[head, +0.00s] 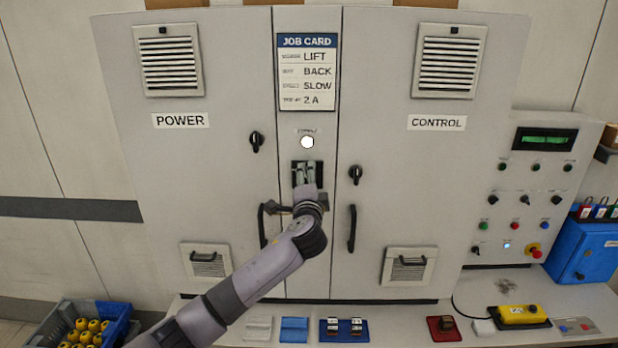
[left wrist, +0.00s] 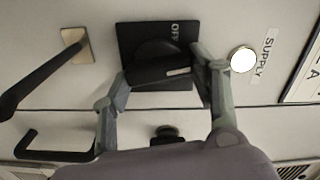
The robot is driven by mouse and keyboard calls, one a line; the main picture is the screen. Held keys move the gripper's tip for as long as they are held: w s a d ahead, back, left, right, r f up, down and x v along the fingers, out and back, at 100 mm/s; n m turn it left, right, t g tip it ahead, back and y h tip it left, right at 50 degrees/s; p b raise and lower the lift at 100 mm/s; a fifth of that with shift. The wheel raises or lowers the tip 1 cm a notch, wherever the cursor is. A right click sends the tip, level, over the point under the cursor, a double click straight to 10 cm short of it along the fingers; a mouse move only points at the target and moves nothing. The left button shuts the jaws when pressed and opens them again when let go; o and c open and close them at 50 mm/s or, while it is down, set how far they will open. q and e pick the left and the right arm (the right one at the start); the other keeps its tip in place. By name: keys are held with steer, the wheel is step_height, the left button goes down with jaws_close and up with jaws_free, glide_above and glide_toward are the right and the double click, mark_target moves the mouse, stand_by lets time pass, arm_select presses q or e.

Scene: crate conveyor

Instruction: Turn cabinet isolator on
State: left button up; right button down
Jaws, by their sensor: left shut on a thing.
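The cabinet isolator (head: 294,179) is a black square plate with a rotary handle on the narrow centre panel, below the white supply lamp (head: 307,142). In the left wrist view, the isolator's plate (left wrist: 140,32) carries the word OFF near one corner. Its black handle (left wrist: 150,71) has a white line near one end. My left gripper (head: 306,170) is shut on the handle, with one finger at each end of it in the left wrist view (left wrist: 163,72). The gripper hides part of the isolator in the head view. My right gripper is not in view.
Black door handles (head: 352,229) flank the panel, one close to my left wrist. Small black knobs (head: 256,141) sit on the POWER and CONTROL doors. A job card (head: 307,72) is above the lamp.

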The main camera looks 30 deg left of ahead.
arm_select(q)
steer(key=shift+m+p, duration=0.4)
steer(key=shift+m, duration=0.7)
steer(key=shift+f, duration=0.1)
steer(key=shift+d, duration=0.1)
steer(key=o, duration=1.2)
steer(key=shift+c, duration=0.2)
steer(key=v, duration=1.2)
